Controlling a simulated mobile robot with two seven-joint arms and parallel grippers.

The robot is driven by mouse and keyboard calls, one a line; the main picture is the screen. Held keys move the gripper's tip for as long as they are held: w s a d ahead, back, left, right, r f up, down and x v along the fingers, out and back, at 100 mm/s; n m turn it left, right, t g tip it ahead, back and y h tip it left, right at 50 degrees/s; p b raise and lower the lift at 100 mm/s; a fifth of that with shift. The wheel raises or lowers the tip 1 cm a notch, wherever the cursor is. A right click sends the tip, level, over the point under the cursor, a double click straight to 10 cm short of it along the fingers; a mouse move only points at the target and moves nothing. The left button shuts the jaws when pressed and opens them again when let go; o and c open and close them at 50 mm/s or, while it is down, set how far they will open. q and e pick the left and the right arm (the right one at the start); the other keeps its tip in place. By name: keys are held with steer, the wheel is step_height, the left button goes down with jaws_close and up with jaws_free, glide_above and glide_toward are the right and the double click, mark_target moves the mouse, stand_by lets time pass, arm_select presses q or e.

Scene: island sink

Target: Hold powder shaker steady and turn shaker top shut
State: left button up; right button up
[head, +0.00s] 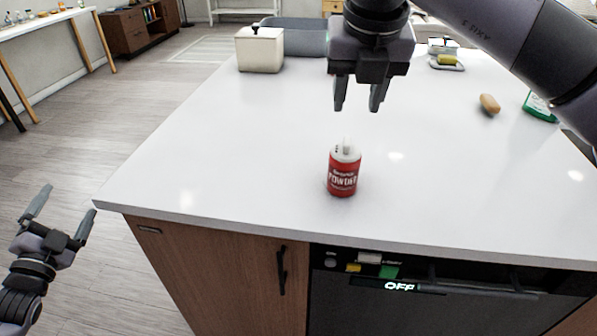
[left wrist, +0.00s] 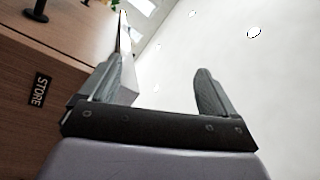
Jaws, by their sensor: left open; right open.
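The powder shaker (head: 343,172) is a small red bottle with a white top (head: 346,150). It stands upright near the front edge of the white counter in the head view. My right gripper (head: 357,108) hangs above and behind it, fingers pointing down, open and empty, apart from the shaker. My left gripper (head: 60,208) is low at the left, off the counter's front left corner, open and empty. In the left wrist view its two fingers (left wrist: 165,88) are apart with nothing between them. The shaker is not visible in that view.
The white counter (head: 240,140) is clear around the shaker. A cream canister (head: 260,50) and a grey sink (head: 300,38) are at the back. A tan oval object (head: 490,104) and a green item (head: 540,106) lie at the right. A dishwasher (head: 440,300) is below the front edge.

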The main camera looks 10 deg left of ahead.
arm_select(q)
steer(key=w+a+r+m+t+h, duration=0.1)
steer(key=a+r+m+t, duration=0.15)
steer(key=r, duration=0.45)
steer(key=w+a+r+m+t, duration=0.1)
steer(key=w+r+m+t, duration=0.1)
steer(key=r+m, duration=0.35)
steer(key=w+d+r+m+g+h, duration=0.1)
steer(key=w+d+m+h, duration=0.45)
steer(key=d, duration=0.45)
steer(key=w+d+r+m+g+h, duration=0.1)
steer(key=w+d+m+h, duration=0.4)
steer(key=d, duration=0.5)
steer(key=m+g+h, duration=0.9)
steer(key=m, duration=0.5)
glide_above(329, 169)
steer(key=a, duration=1.1)
step_height(329, 169, down, 3)
steer(key=d+f+m+g, duration=0.1)
steer(key=d+m, duration=0.1)
steer(key=s+d+f+m+g, duration=0.1)
steer(key=d+f+g, duration=0.1)
steer(key=s+d+f+m+g, duration=0.1)
steer(key=d+m, duration=0.1)
steer(key=shift+d+f+m+g, duration=0.2)
steer(key=shift+f+m+g, duration=0.05)
steer(key=shift+f+m, duration=0.1)
steer(key=shift+d+f+m+g+y, duration=0.25)
steer(key=shift+d+f+m+g, duration=0.05)
steer(key=shift+x, duration=3.45)
